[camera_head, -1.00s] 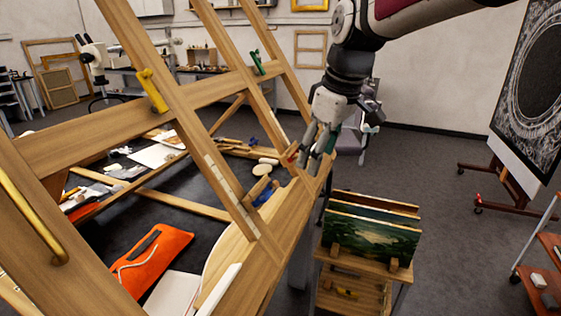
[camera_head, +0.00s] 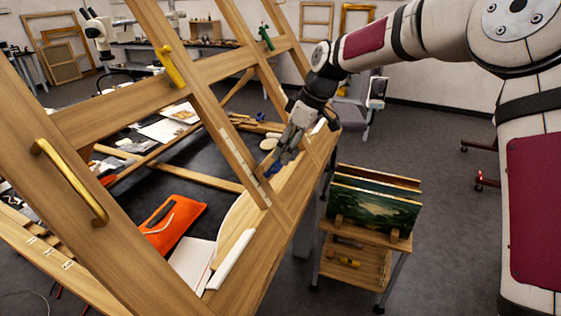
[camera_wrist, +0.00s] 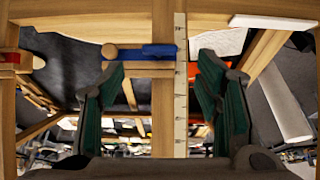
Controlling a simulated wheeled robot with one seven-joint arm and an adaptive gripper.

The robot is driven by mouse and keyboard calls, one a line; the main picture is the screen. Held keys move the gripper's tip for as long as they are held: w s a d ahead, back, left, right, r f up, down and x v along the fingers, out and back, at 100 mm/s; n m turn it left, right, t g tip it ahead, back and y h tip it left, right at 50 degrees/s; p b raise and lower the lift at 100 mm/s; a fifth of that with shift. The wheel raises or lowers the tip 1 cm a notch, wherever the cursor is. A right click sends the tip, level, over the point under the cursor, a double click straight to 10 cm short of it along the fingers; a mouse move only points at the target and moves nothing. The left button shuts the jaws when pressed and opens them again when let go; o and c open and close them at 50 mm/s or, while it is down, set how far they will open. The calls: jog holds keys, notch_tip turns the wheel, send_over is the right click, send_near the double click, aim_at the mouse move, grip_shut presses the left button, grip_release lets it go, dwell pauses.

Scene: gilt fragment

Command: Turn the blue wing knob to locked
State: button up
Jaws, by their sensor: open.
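The blue wing knob (camera_wrist: 160,50) shows in the wrist view as a blue bar lying level across a wooden upright, beyond and above the gap between my fingertips. In the head view a bit of blue (camera_head: 274,169) shows beside my fingers, mostly hidden by them and the frame. My gripper (camera_wrist: 160,82) is open, one dark green-padded finger on each side of the upright, with nothing held. In the head view my gripper (camera_head: 278,160) reaches down to the lower right of the big wooden frame (camera_head: 120,108). I cannot tell whether it touches the knob.
A pale ruler strip (camera_wrist: 181,90) runs along the upright. A red part (camera_wrist: 14,58) sits at the wrist view's left. The frame also bears a yellow knob (camera_head: 169,66), a green knob (camera_head: 266,38) and a brass handle (camera_head: 70,180). A painting rack (camera_head: 345,245) stands right.

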aim_at(279, 165)
jog(key=shift+p+x, duration=0.45)
jog(key=shift+x, duration=2.45)
jog(key=c, duration=1.2)
